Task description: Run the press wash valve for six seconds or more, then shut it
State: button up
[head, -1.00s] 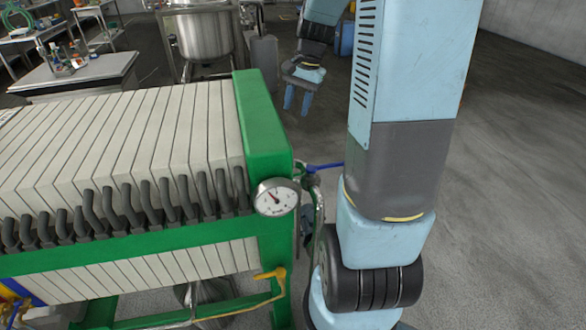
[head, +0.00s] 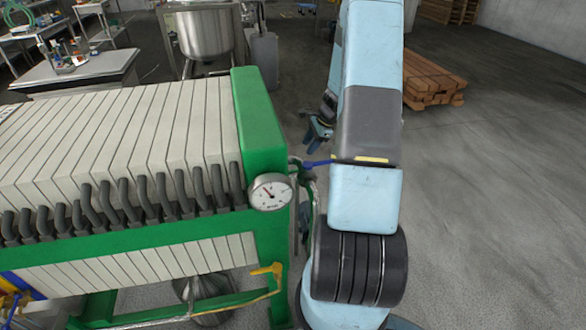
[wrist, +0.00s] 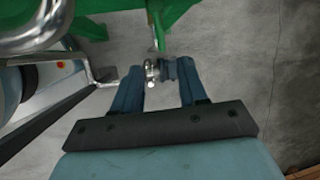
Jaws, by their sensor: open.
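The filter press (head: 262,125) has a green frame and pale plates, at left in the head view. A blue lever handle (head: 319,163) sits on pipework at the press's right end, partly hidden behind my arm. A yellow-handled valve (head: 268,270) sits lower on the frame. I cannot tell from labels which is the wash valve. My gripper (head: 314,140) is open, just beyond the blue lever and partly hidden by my arm. In the wrist view its fingers (wrist: 158,68) are apart, with a small metal valve fitting (wrist: 151,72) showing between the tips; contact is not clear.
A pressure gauge (head: 270,192) sticks out from the press end, left of my arm. A steel tank (head: 206,35) stands behind the press. Stacked timber (head: 433,80) lies at the back right. The floor at right is clear.

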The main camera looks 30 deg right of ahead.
aim_at(293, 170)
jog(key=x, duration=1.3)
jog(key=shift+w+f, duration=0.15)
jog(key=shift+f, duration=0.1)
grip_shut()
